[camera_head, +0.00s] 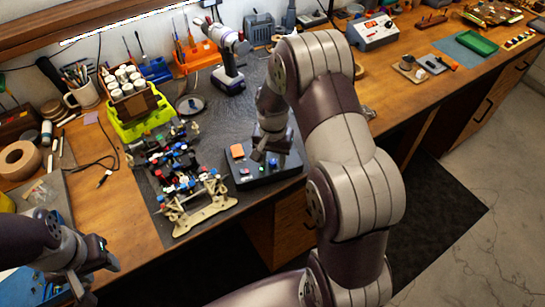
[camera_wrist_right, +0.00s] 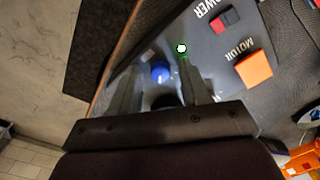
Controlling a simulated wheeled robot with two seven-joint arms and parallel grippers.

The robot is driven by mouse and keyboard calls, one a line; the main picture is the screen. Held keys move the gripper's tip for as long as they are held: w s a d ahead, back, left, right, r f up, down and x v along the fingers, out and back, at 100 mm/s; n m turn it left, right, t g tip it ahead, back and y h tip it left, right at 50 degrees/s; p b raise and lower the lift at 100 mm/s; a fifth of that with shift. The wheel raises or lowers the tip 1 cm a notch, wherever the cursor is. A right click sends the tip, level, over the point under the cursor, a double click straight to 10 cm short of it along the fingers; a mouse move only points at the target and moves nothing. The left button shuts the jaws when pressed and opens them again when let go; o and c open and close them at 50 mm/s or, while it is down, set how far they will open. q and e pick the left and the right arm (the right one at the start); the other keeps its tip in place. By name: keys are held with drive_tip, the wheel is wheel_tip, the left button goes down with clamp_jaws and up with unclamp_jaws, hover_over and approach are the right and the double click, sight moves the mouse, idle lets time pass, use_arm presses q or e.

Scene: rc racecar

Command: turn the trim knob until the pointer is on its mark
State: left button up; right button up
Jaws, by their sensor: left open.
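The dark control box (camera_head: 268,176) lies at the front edge of the bench. It also shows in the right wrist view (camera_wrist_right: 213,62), with a blue round knob (camera_wrist_right: 160,72), a dark round part (camera_wrist_right: 166,101) and a lit green lamp (camera_wrist_right: 182,48). I cannot tell which part is the trim knob; no pointer or mark is readable. My right gripper (camera_head: 262,154) is just above the box; in the wrist view its open fingers (camera_wrist_right: 163,78) stand either side of the blue knob, with gaps visible. My left gripper (camera_head: 92,270) is open and empty at the lower left, away from the box.
The box also carries an orange MOTOR button (camera_wrist_right: 254,70) and a red POWER switch (camera_wrist_right: 226,18). A partly built RC car (camera_head: 180,170) stands left of the box. My right arm covers the bench right of the box.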

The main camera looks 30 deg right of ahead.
sight(272, 160)
wheel_tip(272, 160, up, 13)
drive_tip(key=b, duration=0.1)
drive_tip(key=shift+f, duration=0.15)
idle(1.0)
drive_tip(key=s+a+f+n, duration=0.2)
drive_tip(key=s+a+n, duration=0.2)
drive_tip(key=s, duration=0.3)
drive_tip(key=s+a+f+n+t, duration=0.1)
drive_tip(key=s+a+f+n, duration=0.1)
drive_tip(key=s+a+n, duration=0.2)
drive_tip(key=s, duration=0.3)
drive_tip(key=shift+f+n, duration=0.2)
drive_tip(key=shift+n, duration=0.1)
